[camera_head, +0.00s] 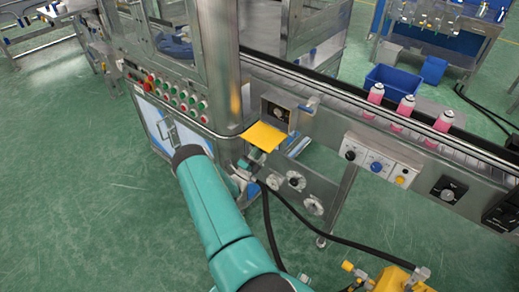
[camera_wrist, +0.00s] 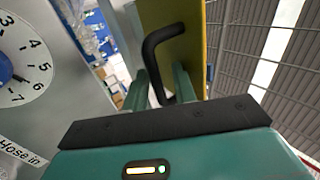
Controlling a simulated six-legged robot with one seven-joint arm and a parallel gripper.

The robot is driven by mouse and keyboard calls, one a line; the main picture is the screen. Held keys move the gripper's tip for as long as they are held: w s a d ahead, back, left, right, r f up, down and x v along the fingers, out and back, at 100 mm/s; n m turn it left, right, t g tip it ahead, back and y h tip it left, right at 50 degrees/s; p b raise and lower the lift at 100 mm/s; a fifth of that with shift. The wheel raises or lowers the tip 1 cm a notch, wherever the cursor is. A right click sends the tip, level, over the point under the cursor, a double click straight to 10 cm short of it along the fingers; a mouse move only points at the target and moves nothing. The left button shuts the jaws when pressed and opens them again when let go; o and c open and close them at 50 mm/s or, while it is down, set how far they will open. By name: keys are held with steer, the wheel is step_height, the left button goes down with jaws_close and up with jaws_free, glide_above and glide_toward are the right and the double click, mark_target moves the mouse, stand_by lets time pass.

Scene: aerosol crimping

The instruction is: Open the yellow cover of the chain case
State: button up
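The yellow cover (camera_head: 263,136) of the chain case stands out from the front of the case like a flap, roughly flat, in the head view. The metal case (camera_head: 275,112) shows its front above it, with a dark round part. My gripper (camera_head: 253,160) is just under the cover's outer edge. In the wrist view the yellow cover (camera_wrist: 183,45) rises ahead, with its black bent handle (camera_wrist: 155,50). The handle's lower end is between my two green fingers (camera_wrist: 162,88), which are apart. I cannot tell whether they touch the handle.
A conveyor with pink cans (camera_head: 404,106) runs to the right. A button panel (camera_head: 172,95) is at the left. Knobs (camera_head: 296,180) and black hoses lie below the case. A numbered dial (camera_wrist: 18,60) is close at left in the wrist view.

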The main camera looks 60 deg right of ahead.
steer(key=shift+a, duration=0.1)
steer(key=v, duration=1.3)
steer(key=shift+a+f, duration=0.25)
steer(key=shift+w, duration=0.15)
